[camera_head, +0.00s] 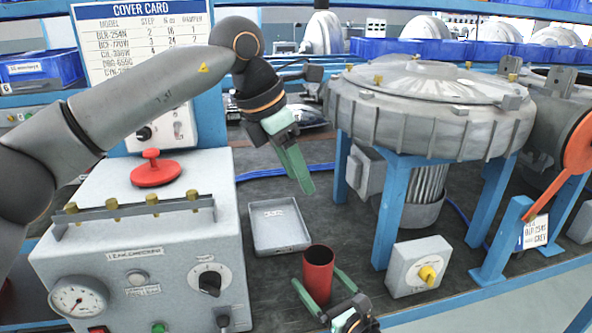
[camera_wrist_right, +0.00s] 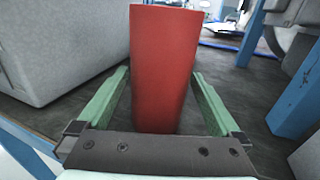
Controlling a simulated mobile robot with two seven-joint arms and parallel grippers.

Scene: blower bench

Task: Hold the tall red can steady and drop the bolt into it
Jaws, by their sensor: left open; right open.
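The tall red can (camera_head: 318,272) stands upright on the dark bench top, its open mouth facing up. My right gripper (camera_head: 322,284) is open at the can's near side. In the right wrist view the red can (camera_wrist_right: 163,70) stands between the two green fingers of my right gripper (camera_wrist_right: 158,98), with a gap on each side. My left gripper (camera_head: 303,178) is raised above the bench, behind the can, its green fingers pointing down. I see nothing held in it. I cannot make out a bolt in either view.
A shallow grey tray (camera_head: 278,226) lies behind and left of the can. The grey control box (camera_head: 150,250) stands at left. A small box with a yellow knob (camera_head: 418,266) and the large blower (camera_head: 430,110) on blue legs stand at right.

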